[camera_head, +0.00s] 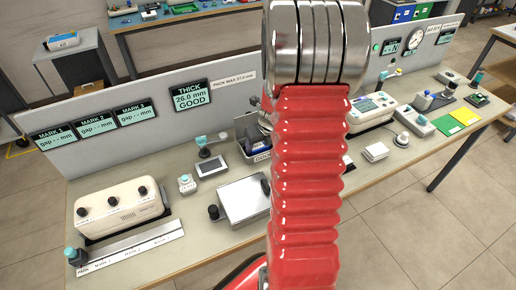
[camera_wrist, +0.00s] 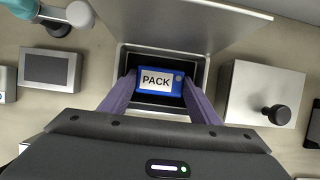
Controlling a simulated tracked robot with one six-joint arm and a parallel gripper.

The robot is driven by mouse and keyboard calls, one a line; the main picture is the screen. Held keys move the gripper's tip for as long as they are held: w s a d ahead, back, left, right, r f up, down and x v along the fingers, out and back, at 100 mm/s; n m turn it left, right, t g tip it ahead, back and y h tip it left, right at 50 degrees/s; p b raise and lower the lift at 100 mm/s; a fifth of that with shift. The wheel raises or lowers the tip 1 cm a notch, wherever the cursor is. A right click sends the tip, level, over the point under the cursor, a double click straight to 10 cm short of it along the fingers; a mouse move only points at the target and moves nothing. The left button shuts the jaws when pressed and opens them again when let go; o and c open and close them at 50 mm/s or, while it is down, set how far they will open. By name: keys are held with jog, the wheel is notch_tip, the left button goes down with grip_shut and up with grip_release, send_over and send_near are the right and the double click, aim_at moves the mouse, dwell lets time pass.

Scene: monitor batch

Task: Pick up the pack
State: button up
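The pack (camera_wrist: 161,80) is a small blue block with a white label reading PACK. It lies inside a dark, metal-rimmed open box (camera_wrist: 201,72) in the middle of the wrist view. My gripper (camera_wrist: 158,77) reaches down into this box with its two purple fingers apart, one on the left and one on the right of the pack. A thin gap shows at the pack's left side; on the right I cannot tell whether the finger touches.
A raised grey plate (camera_wrist: 190,22) stands along the box's far side. A light metal box (camera_wrist: 250,88) with a black knob stands to the right, and a small screen (camera_wrist: 47,69) to the left. The head view shows a sign (camera_head: 190,96) reading 26.0 mm GOOD.

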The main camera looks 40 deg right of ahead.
aim_at(259, 147)
jog(key=c, duration=0.5)
jog(key=shift+c, duration=0.2)
notch_tip(259, 147, up, 10)
dwell(0.4)
dwell(0.5)
